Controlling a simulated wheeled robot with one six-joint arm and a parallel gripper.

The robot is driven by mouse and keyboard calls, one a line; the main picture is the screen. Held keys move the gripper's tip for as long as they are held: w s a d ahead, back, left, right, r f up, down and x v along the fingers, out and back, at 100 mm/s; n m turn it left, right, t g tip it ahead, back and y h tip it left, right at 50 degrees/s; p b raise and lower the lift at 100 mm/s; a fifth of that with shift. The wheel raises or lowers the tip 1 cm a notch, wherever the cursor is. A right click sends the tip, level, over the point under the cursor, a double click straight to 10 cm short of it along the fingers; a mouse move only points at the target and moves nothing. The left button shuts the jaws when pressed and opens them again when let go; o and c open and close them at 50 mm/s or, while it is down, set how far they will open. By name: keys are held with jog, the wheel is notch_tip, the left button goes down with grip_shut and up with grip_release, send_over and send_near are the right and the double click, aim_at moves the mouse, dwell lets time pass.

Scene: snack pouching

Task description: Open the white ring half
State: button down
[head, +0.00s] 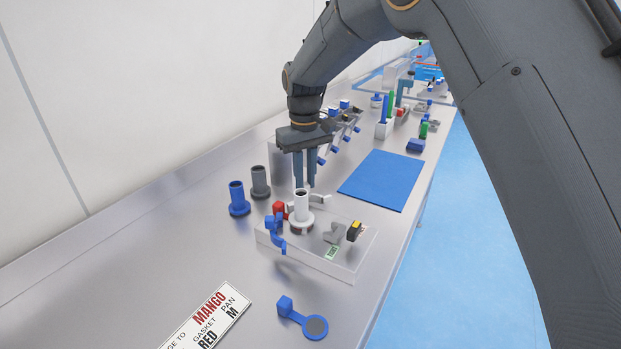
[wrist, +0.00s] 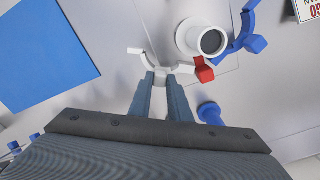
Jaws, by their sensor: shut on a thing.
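The white ring half (wrist: 176,70) is a curved white piece beside the white flanged tube (wrist: 200,38) in the wrist view. In the head view, its end (head: 320,198) shows just behind the white tube (head: 301,210). My gripper (wrist: 168,78) is shut on the white ring half, with its fingers pointing down. In the head view my gripper (head: 305,185) is behind the tube, which partly hides the fingertips. The blue ring half (wrist: 243,28) lies on the other side of the tube, swung away from it. A red block (wrist: 204,71) sits between the two halves.
Blue (head: 238,198) and grey (head: 260,183) flanged tubes stand to the left. A blue mat (head: 382,180) lies right. A MANGO card (head: 205,318) and blue lever piece (head: 300,319) lie in front.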

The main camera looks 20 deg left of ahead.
aim_at(305, 184)
jog(key=shift+a+r, duration=0.1)
jog(key=shift+r, duration=0.05)
jog(key=c, duration=1.6)
grip_release()
jog(key=shift+c, duration=0.2)
jog(key=shift+r+b, duration=1.05)
jog(key=shift+r, duration=2.8)
jog(key=d+f+m, duration=0.3)
jog(key=d, duration=1.3)
jog(key=s+d+f+m, duration=0.25)
jog(key=s+d, duration=0.25)
jog(key=d, duration=0.4)
jog(key=s+d+f+m, duration=0.1)
jog(key=s+d+f, duration=0.3)
jog(key=d, duration=0.6)
jog(key=s+d+f+m, duration=0.1)
jog(key=s+d, duration=0.3)
jog(key=s, duration=0.2)
jog(key=s+d+f+m+t, duration=0.1)
jog(key=s+d+f+m, duration=0.1)
jog(key=s+d, duration=0.2)
jog(key=s, duration=0.2)
jog(key=shift+s, duration=0.3)
